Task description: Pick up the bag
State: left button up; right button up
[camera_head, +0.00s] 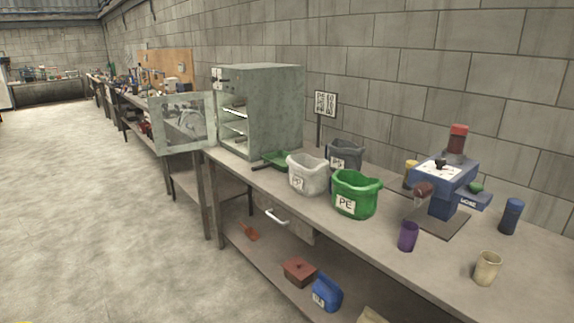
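Three open-topped bags stand on the workbench. A green bag labelled "PE" (355,195) is nearest the bench's front edge. A white bag labelled "PP" (307,174) stands just left of it. A dark grey bag (345,154) with a pale label stands behind them near the wall, partly hidden by the white and green bags. I cannot tell which of them is the task's bag.
A grey oven-like cabinet (271,110) stands left of the bags, its glazed door (183,122) swung open past the bench edge. Right are a blue machine (443,181), a purple cup (408,236), a beige cup (486,268) and a dark blue cup (511,216). Floor at left is clear.

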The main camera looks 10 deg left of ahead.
aim_at(343, 153)
jog(key=i+j, duration=0.25)
jog(key=i+j+z, duration=0.1)
jog(key=i+j, duration=0.15)
jog(key=j, duration=0.25)
jog(key=i+j, duration=0.25)
jog(key=j, duration=0.15)
jog(key=i+j+z, duration=0.1)
jog(key=j, duration=0.25)
jog(key=i+j, duration=0.35)
jog(key=j+z, duration=0.05)
